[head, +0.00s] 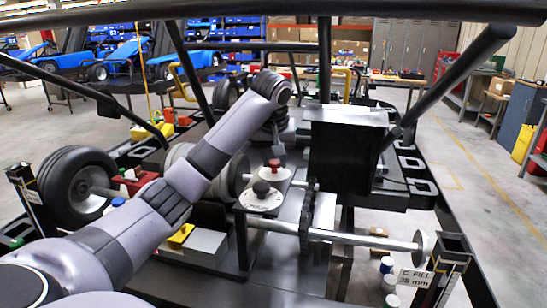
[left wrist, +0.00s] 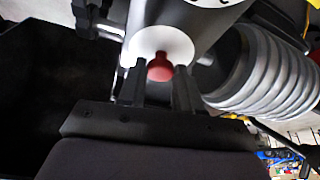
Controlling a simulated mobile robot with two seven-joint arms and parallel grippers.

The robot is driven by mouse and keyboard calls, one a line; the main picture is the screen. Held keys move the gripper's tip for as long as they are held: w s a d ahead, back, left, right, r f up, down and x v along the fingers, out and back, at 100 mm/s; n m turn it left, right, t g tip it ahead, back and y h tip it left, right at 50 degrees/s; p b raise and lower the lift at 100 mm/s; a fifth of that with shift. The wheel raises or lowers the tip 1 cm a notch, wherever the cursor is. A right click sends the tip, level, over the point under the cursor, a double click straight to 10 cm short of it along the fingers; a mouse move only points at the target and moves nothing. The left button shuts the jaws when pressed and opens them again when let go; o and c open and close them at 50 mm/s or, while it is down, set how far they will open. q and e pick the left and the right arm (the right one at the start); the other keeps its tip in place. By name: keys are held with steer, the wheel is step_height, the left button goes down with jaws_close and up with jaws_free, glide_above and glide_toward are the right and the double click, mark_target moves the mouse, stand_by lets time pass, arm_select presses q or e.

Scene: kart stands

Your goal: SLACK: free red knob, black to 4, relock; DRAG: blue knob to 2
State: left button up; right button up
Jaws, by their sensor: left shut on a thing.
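The red knob (head: 275,164) stands on a white disc at the far end of the stand's bracket. The black knob (head: 261,187) sits nearer, on a white dial plate (head: 263,204) whose marks are too small to read. My left gripper (head: 280,153) points down at the red knob. In the left wrist view, the red knob (left wrist: 160,67) is between its two dark fingers, which are shut on it. A small blue round thing (head: 118,202) shows at the left beyond my arm; I cannot tell whether it is the blue knob. My right gripper is out of view.
A large black box (head: 347,155) stands right of the knobs. A silver axle (head: 345,238) crosses in front, and a black tyre (head: 72,187) is at left. Dark frame tubes pass overhead. A ribbed grey part (left wrist: 262,75) is close beside the gripper. Open floor lies at right.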

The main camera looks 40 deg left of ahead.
arm_select(q)
steer(key=shift+r+n+g+y, duration=0.1)
steer(key=shift+n+g+y, duration=0.25)
steer(key=shift+n, duration=0.75)
steer(key=o, duration=1)
steer(key=shift+o, duration=0.2)
steer(key=v, duration=0.7)
steer(key=shift+d, duration=0.1)
